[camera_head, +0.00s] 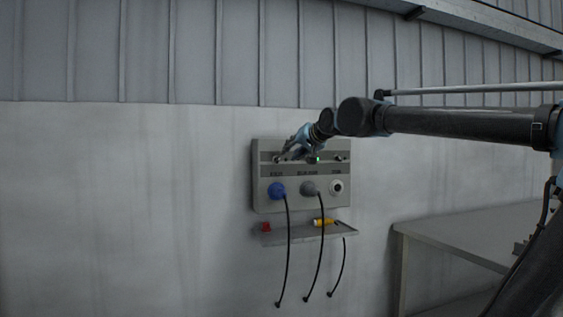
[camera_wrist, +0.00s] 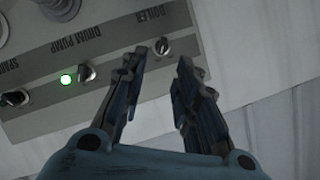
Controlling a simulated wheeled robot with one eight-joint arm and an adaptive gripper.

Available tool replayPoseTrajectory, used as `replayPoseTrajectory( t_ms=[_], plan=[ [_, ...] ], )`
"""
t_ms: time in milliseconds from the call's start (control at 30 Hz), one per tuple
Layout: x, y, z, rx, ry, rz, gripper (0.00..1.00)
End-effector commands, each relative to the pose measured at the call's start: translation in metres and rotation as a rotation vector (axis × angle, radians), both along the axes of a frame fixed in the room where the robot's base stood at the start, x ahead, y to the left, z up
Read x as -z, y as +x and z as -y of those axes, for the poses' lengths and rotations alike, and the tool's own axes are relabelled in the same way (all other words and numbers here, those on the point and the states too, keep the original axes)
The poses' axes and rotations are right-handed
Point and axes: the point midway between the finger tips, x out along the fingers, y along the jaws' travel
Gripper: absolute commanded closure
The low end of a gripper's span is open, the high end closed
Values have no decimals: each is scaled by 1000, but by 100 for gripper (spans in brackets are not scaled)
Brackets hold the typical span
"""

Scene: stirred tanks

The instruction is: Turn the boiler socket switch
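The boiler switch (camera_wrist: 162,45) is a small dark knob on the grey socket panel (camera_head: 262,203), beside the "BOILER" label in the wrist view. My gripper (camera_wrist: 163,63) is open and empty. Its fingertips are just short of the switch in the picture, one to each side of it; I cannot tell whether they touch it. In the head view, my gripper (camera_head: 281,157) is at the panel's upper left and largely hides the boiler switch. A blue plug (camera_head: 277,190) sits in the socket below the boiler label.
The drum pump switch (camera_wrist: 87,73) has a lit green lamp (camera_wrist: 66,80) beside it. A third switch (camera_wrist: 14,98) is farther along. A grey plug (camera_head: 309,188) fills the middle socket. A shelf (camera_head: 290,238) holds red and yellow items; black cables hang down. A table (camera_head: 455,238) stands right.

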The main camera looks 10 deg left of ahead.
Motion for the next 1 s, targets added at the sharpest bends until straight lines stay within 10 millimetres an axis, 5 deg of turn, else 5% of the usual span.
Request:
replayPoseTrajectory(
  t_ms=[533,1000],
  plan=[
    [24,50,-47,1,0,-1,72],
    [29,60,-57,1,0,-1,72]
  ],
)
